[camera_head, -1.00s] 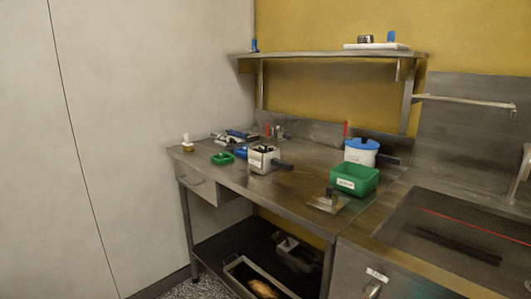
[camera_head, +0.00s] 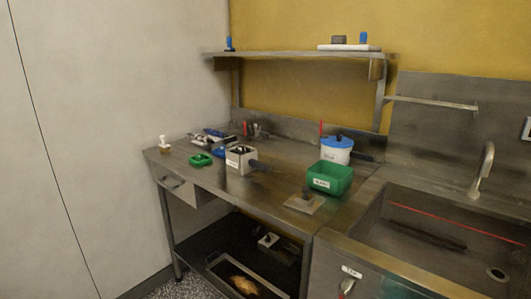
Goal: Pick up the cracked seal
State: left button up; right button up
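I cannot make out a cracked seal in the head view. A small green tray (camera_head: 200,160) and a blue tray (camera_head: 220,152) stand on the left half of the steel table (camera_head: 270,190); what lies in them is too small to tell. A larger green bin (camera_head: 330,178) with a white label stands at the table's right. Neither of my grippers shows in the view.
A metal box (camera_head: 238,160) with a dark handle stands mid-table. A white pot (camera_head: 336,150) with a blue lid is behind the green bin. A flat plate with a knob (camera_head: 305,202) lies near the front. A sink (camera_head: 430,235) is at right; a shelf (camera_head: 290,54) hangs above.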

aim_at(241, 149)
jog(key=i+j+z, duration=0.4)
jog(key=j+z, duration=0.2)
jog(key=i+j+z, duration=0.15)
jog(key=j+z, duration=0.15)
jog(key=i+j+z, duration=0.1)
jog(key=j+z, duration=0.15)
jog(key=j, duration=0.2)
